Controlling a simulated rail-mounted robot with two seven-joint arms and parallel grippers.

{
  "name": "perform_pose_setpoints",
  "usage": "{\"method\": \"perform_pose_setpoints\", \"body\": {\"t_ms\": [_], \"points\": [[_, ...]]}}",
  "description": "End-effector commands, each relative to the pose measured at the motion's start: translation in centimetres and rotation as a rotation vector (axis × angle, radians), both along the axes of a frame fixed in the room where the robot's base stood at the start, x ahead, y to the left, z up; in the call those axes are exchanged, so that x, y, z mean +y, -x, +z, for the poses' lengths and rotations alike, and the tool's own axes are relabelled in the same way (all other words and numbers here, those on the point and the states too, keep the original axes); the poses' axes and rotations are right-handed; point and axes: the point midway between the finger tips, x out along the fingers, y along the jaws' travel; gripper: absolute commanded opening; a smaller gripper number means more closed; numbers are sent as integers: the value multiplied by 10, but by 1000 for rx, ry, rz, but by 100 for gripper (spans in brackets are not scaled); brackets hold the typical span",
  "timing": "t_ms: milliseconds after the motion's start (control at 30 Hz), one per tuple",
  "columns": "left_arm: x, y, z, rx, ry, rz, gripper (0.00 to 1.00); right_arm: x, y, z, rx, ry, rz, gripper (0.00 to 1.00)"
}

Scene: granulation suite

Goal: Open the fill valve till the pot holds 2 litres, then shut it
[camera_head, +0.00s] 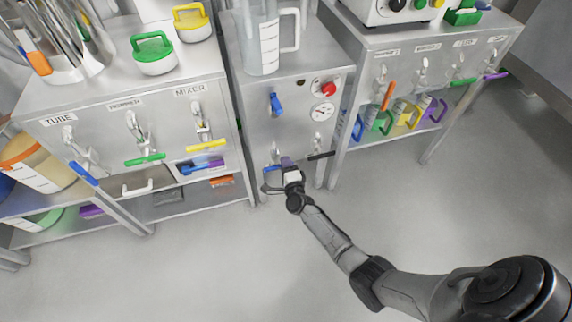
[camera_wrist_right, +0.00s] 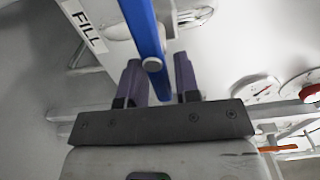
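The fill valve's blue handle (camera_wrist_right: 148,35) shows in the right wrist view beside a FILL label (camera_wrist_right: 87,30). My right gripper (camera_wrist_right: 158,82) is open, with its two dark fingers on either side of the handle and a gap visible on the right side. In the head view my right gripper (camera_head: 288,163) is low at the front of the middle cabinet, and a bit of blue handle (camera_head: 269,169) shows beside it. A clear graduated jug (camera_head: 268,40), probably the pot, stands on that cabinet; I cannot make out any liquid level. My left gripper is not in view.
The middle cabinet front has another blue lever (camera_head: 276,103), a red button (camera_head: 328,89), a gauge (camera_head: 322,112) and a black handle (camera_head: 321,155). Cabinets with coloured valve handles stand on both sides. The grey floor (camera_head: 200,265) in front is clear.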

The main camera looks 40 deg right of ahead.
Motion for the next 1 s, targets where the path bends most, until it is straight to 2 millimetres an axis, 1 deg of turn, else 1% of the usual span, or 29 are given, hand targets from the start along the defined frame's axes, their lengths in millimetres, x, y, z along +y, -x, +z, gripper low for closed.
{"method": "perform_pose_setpoints", "body": {"t_ms": [33,100,133,367,467,567,800,1000], "points": [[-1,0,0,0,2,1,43,0,0,0,0,1,0,35],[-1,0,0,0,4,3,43,0,0,0,1,2,0,41],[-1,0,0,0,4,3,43,0,0,0,1,2,0,43],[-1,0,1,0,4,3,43,0,1,0,1,3,0,43],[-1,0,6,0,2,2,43,3,7,1,3,3,0,43],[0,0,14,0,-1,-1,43,9,18,3,4,3,0,43],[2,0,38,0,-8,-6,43,29,62,4,5,3,0,43],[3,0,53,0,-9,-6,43,45,93,3,3,2,1,43]]}}
